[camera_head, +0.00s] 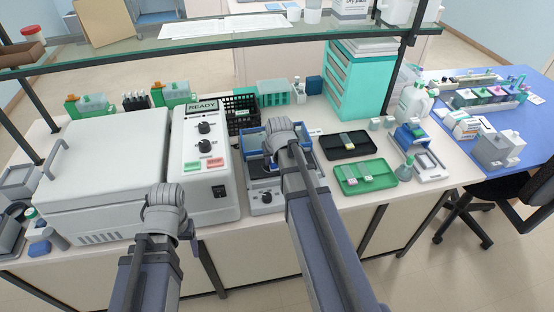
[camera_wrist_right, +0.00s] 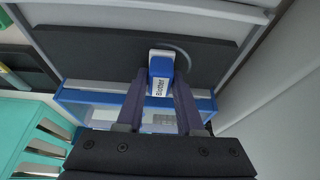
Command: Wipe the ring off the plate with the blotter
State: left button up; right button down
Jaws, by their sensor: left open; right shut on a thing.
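The blotter (camera_wrist_right: 161,68) is a small blue block with a white end and a label reading "Blotter". My right gripper (camera_wrist_right: 161,94) is shut on it. The dark plate (camera_wrist_right: 95,52) lies beyond the fingertips in the right wrist view. Part of a grey ring (camera_wrist_right: 186,56) shows on it as a thin arc right of the blotter. I cannot tell whether the blotter touches the plate. In the head view my right arm covers most of the blue-and-grey device (camera_head: 266,199). My left gripper (camera_head: 166,205) is open in front of the large grey machine; its fingers are mostly hidden.
The grey machine (camera_head: 105,160) and its control box reading "READY" (camera_head: 203,155) stand left of the device. A black tray (camera_head: 335,152) and a green tray (camera_head: 368,190) lie to its right. A teal drawer cabinet (camera_head: 350,85) stands behind. A glass shelf (camera_head: 240,38) spans above.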

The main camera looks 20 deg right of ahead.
aim_at(263, 165)
jog(key=shift+w+a+f, duration=0.1)
jog(key=shift+w+a, duration=0.05)
jog(key=shift+a, duration=0.8)
jog(key=shift+w+a, duration=0.15)
jog(key=shift+a, duration=0.75)
jog(key=shift+w, duration=0.1)
jog(key=shift+d, duration=0.15)
jog(key=shift+s+d, duration=0.25)
jog(key=shift+d, duration=0.65)
jog(key=shift+s+d, duration=0.25)
jog(key=shift+d, duration=0.6)
jog(key=shift+d, duration=0.1)
